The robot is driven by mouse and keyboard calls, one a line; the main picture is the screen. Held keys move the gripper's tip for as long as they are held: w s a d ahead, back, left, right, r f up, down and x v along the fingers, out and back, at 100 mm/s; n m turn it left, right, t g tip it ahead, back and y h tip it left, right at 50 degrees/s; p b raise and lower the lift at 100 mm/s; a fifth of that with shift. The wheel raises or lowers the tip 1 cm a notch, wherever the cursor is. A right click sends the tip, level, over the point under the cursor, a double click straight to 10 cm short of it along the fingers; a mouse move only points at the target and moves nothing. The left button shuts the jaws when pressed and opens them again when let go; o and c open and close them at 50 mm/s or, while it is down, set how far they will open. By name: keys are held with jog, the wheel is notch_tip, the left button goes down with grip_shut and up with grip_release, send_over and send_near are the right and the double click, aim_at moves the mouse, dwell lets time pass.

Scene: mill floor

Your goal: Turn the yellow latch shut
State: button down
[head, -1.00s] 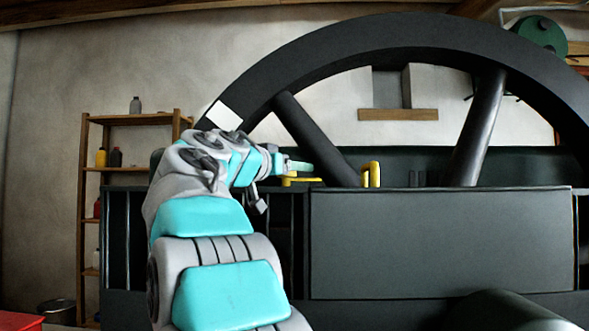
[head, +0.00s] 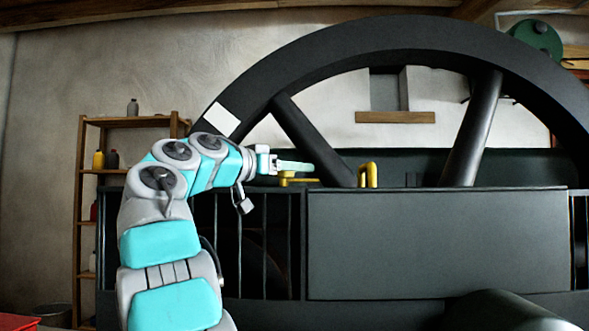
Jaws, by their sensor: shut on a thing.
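The yellow latch (head: 299,181) lies along the top edge of the dark guard, left of the grey panel. Its bar points right, toward an upright yellow catch (head: 369,174), with a gap between them. My gripper (head: 297,167) comes in from the left at the latch and is shut on it. The pale green fingers cover part of the latch, so the exact grip is hidden.
A large dark flywheel (head: 398,30) rises behind the guard. The flat grey panel (head: 436,245) and dark bars (head: 265,240) stand in front. A wooden shelf (head: 120,122) stands at left.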

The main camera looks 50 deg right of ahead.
jog(key=shift+c, duration=1.4)
grip_release()
jog(key=a, duration=0.5)
jog(key=w+a, duration=0.1)
jog(key=a, duration=0.1)
jog(key=shift+a+b, duration=0.4)
